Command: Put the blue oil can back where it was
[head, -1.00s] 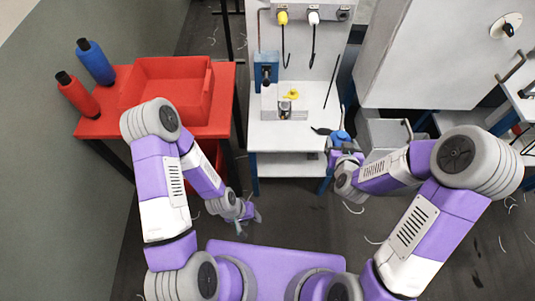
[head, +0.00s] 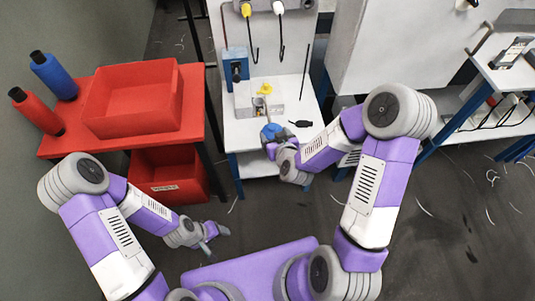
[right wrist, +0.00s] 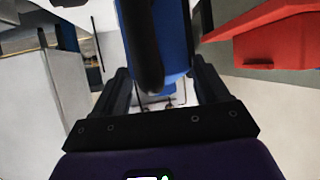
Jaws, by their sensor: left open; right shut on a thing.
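The blue oil can (head: 271,132) is at the front edge of the white worktable (head: 290,95), seen from above. My right gripper (head: 275,145) is shut on it. In the right wrist view the blue can (right wrist: 176,45) stands between the two fingers, with a black curved handle (right wrist: 143,55) in front of it. Whether the can touches the tabletop I cannot tell. My left gripper (head: 210,238) is open and empty, low over the floor left of my base.
A small black tool (head: 300,123) lies on the table right of the can. Behind are a pale block (head: 243,98), a yellow piece (head: 265,89) and a blue device (head: 236,71). A red table with a red bin (head: 135,115) and two bottles (head: 53,75) stands left.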

